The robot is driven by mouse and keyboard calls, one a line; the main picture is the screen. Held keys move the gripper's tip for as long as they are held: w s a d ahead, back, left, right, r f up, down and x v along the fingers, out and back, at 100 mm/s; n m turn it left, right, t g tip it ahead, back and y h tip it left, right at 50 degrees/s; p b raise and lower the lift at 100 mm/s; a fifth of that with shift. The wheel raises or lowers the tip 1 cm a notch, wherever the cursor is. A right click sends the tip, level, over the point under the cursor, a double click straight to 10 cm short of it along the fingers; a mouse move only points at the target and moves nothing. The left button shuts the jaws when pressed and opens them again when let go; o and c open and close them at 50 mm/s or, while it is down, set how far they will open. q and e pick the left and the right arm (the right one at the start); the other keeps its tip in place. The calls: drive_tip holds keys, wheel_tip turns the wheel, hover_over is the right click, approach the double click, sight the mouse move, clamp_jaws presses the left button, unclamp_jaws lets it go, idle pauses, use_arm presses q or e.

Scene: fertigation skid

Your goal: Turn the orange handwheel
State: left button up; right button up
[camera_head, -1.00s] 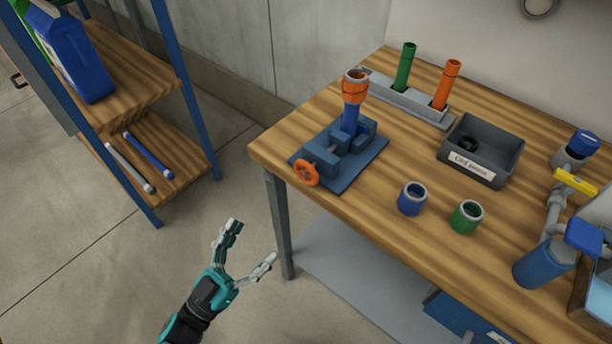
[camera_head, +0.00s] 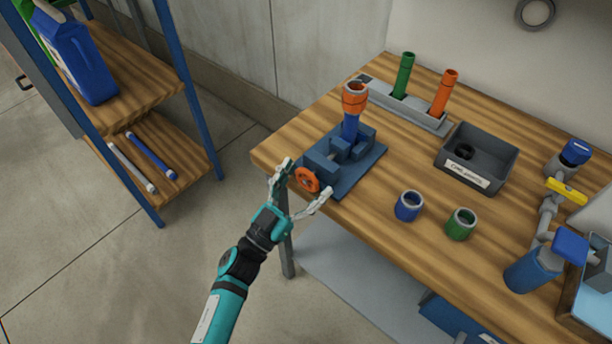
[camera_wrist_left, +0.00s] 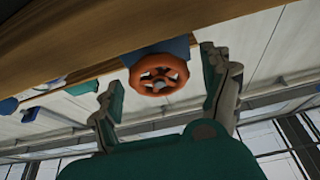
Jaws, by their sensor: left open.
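The orange handwheel (camera_head: 307,180) is on the front end of a blue vise (camera_head: 345,160) at the near left corner of the wooden table. The vise holds an upright blue pipe with an orange fitting (camera_head: 355,98) on top. My left gripper (camera_head: 307,182) is open, with one finger on each side of the handwheel in the head view. In the left wrist view the handwheel (camera_wrist_left: 158,74) shows between the two spread fingers, and neither finger clearly touches it. My right gripper is not in view.
On the table (camera_head: 345,222) are a blue ring (camera_head: 409,206), a green ring (camera_head: 460,224), a dark bin (camera_head: 477,158) and a rack (camera_head: 410,103) with green and orange pipes. A shelf (camera_head: 140,85) stands at left. Floor between shelf and table is clear.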

use_arm(q)
drive_tip(key=shift+w+d+r, duration=0.1)
drive_tip(key=shift+w+d, duration=0.05)
drive_tip(key=shift+w, duration=0.05)
drive_tip(key=c, duration=1.2)
drive_tip(key=shift+o, duration=0.2)
drive_tip(key=m+g+h, duration=0.1)
drive_tip(key=m, duration=0.1)
drive_tip(key=m+g, duration=0.1)
drive_tip(key=m, duration=0.2)
drive_tip(key=m+g+h, duration=0.1)
drive_tip(key=m, duration=0.2)
drive_tip(key=shift+h+p, duration=0.3)
drive_tip(key=shift+p, duration=0.05)
drive_tip(key=o, duration=1.2)
drive_tip(key=shift+c, duration=0.2)
drive_tip(key=shift+s, duration=0.1)
